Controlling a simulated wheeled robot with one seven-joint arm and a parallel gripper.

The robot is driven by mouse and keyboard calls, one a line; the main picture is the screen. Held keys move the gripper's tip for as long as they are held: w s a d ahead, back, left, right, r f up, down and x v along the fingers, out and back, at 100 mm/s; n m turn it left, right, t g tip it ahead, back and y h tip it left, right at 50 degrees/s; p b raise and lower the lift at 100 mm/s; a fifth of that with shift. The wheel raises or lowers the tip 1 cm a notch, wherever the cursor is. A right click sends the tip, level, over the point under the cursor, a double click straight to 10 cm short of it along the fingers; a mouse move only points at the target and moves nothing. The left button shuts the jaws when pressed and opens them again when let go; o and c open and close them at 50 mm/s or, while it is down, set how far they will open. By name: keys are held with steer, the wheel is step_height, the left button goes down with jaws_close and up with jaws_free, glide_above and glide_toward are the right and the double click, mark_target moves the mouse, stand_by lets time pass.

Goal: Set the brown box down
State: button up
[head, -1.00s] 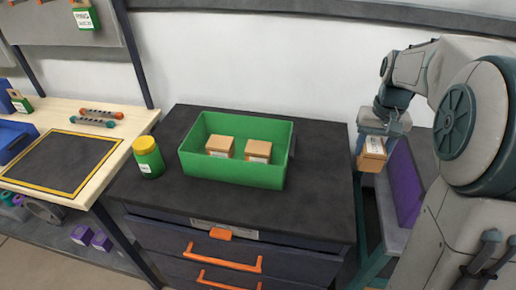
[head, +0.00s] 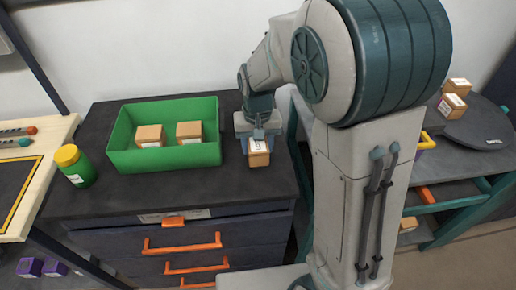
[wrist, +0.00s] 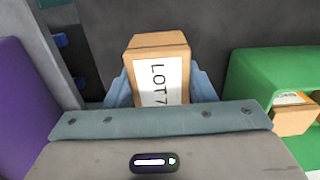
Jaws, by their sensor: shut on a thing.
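The brown box (head: 258,153) with a white label is held in my gripper (head: 258,138) over the right end of the dark cabinet top, right of the green bin. In the wrist view the box (wrist: 157,72) shows a label reading "LOT 7" between the two blue-grey fingers. I cannot tell whether its underside touches the cabinet top. The green bin (head: 165,159) stands on the cabinet top and holds two similar brown boxes (head: 150,136) and (head: 189,132). The bin also shows at the right of the wrist view (wrist: 262,75).
A green jar with a yellow lid (head: 75,166) stands left of the bin. The cabinet top (head: 180,190) is clear in front of the bin. More boxes (head: 452,105) sit on a round dark plate on the right bench. A purple surface (wrist: 20,105) is at the wrist view's left.

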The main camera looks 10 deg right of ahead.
steer(key=shift+f, duration=1.2)
steer(key=shift+f, duration=0.1)
steer(key=o, duration=1)
